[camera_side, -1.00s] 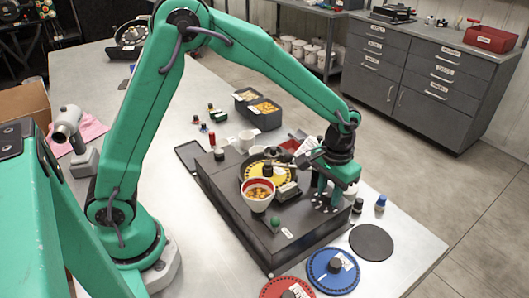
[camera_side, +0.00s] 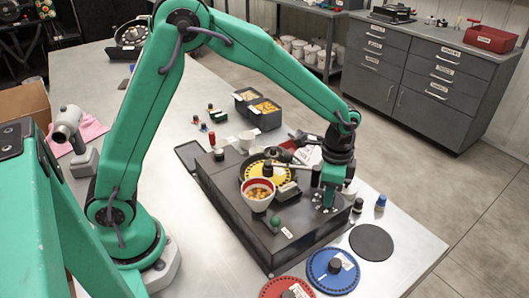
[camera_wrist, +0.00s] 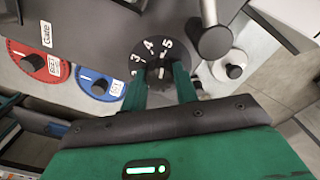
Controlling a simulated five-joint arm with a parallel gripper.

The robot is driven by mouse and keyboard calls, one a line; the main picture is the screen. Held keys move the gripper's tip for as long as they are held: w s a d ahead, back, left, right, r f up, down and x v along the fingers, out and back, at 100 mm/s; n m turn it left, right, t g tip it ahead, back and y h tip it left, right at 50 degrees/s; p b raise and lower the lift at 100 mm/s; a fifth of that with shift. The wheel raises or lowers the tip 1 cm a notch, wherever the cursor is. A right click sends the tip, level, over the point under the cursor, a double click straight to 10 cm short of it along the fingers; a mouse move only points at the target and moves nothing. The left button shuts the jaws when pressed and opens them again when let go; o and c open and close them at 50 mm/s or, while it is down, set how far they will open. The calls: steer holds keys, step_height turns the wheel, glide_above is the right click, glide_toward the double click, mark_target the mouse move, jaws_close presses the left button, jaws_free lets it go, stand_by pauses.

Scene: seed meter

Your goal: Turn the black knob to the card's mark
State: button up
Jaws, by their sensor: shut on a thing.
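The black knob (camera_wrist: 160,72) sits at the centre of a black dial (camera_wrist: 146,47) with white numbers; 3, 4 and 5 are readable in the wrist view. My gripper (camera_wrist: 163,74) is shut on the knob, one finger on each side, and the fingers hide part of the dial. In the side view my gripper (camera_side: 327,203) points down onto the right end of the dark meter housing (camera_side: 238,222). A white sheet (camera_side: 309,155), perhaps the card, lies partly behind my wrist; no mark is readable on it.
A cup of seeds (camera_side: 258,194) and a yellow disc (camera_side: 251,168) stand on the housing, left of my gripper. Red (camera_side: 273,288) and blue (camera_side: 320,277) discs and a plain black disc (camera_side: 372,243) lie in front. A grey rod end (camera_wrist: 214,42) is close to the dial.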

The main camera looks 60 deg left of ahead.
steer(key=shift+m, duration=0.8)
steer(key=o, duration=1)
steer(key=shift+c, duration=0.2)
steer(key=shift+r, duration=3.95)
